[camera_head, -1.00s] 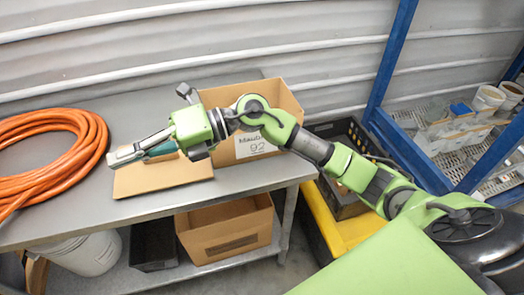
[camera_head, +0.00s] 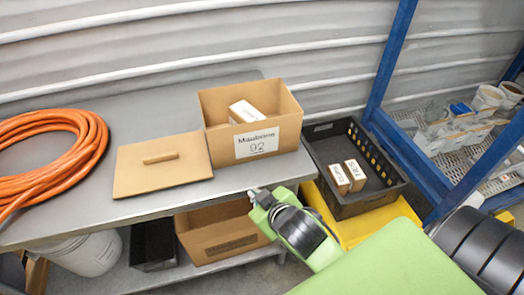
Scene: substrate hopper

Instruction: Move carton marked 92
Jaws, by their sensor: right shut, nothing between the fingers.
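The open brown carton marked 92 (camera_head: 219,140) stands upright at the right end of the grey bench, its white label facing me. A white box (camera_head: 246,111) shows inside it. A flat brown lid (camera_head: 190,172) with a bar handle lies on the bench just left of the carton. The end of my right arm, with my right gripper (camera_head: 256,195), is low in front of the bench edge, apart from carton and lid. The gripper is shut and empty; its fingers are mostly hidden. My left gripper is out of view.
An orange hose coil (camera_head: 75,174) lies on the bench (camera_head: 140,110) at left. A black crate (camera_head: 345,206) with two small boxes (camera_head: 348,176) stands over a yellow base at right. A blue-framed rack (camera_head: 389,62) is beside it. Another carton (camera_head: 214,240) sits on the lower shelf.

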